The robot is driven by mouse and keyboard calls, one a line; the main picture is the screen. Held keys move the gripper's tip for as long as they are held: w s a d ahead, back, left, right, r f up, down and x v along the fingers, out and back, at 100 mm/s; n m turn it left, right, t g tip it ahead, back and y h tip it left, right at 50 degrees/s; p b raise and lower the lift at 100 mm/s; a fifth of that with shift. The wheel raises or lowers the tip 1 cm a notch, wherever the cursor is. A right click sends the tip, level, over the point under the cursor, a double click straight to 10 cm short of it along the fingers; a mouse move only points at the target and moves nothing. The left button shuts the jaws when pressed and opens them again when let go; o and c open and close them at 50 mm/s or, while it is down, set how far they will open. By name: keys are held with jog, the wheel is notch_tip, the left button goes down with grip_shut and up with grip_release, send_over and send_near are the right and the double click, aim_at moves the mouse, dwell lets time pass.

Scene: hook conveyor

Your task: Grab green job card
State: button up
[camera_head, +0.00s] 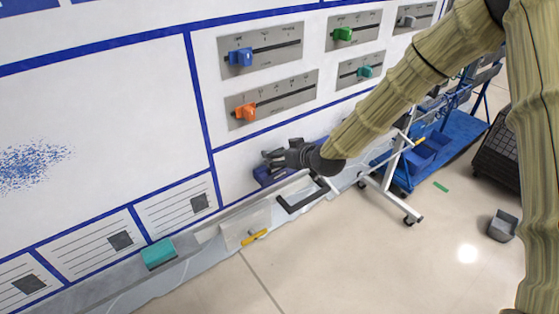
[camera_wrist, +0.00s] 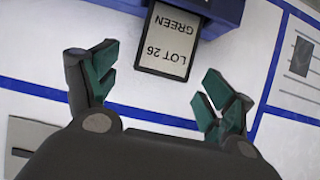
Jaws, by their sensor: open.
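The job card (camera_wrist: 170,42) sits in a blue holder (camera_wrist: 222,12) on the white board, seen in the wrist view. Its pale face reads "LOT 26 GREEN", upside down in the picture, with a dark border; its end sticks out of the holder toward my gripper. My gripper (camera_wrist: 157,82) is open and empty, with one finger left of the card and the other right of and below it; neither clearly touches it. In the head view my gripper (camera_head: 272,157) is at the board's lower part, just above the blue holder (camera_head: 268,175). I cannot make out the card there.
Slider panels with blue (camera_head: 241,57), orange (camera_head: 245,112), green (camera_head: 342,34) and teal (camera_head: 365,71) knobs are above my gripper. A ledge below holds a teal eraser (camera_head: 158,253) and a yellow marker (camera_head: 254,237). A blue cart (camera_head: 445,150) stands right; the floor in front is mostly clear.

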jog(key=shift+p+x, duration=0.35)
jog(key=shift+x, duration=1.05)
jog(key=shift+a, duration=0.1)
jog(key=shift+r, duration=0.1)
jog(key=c, duration=1.1)
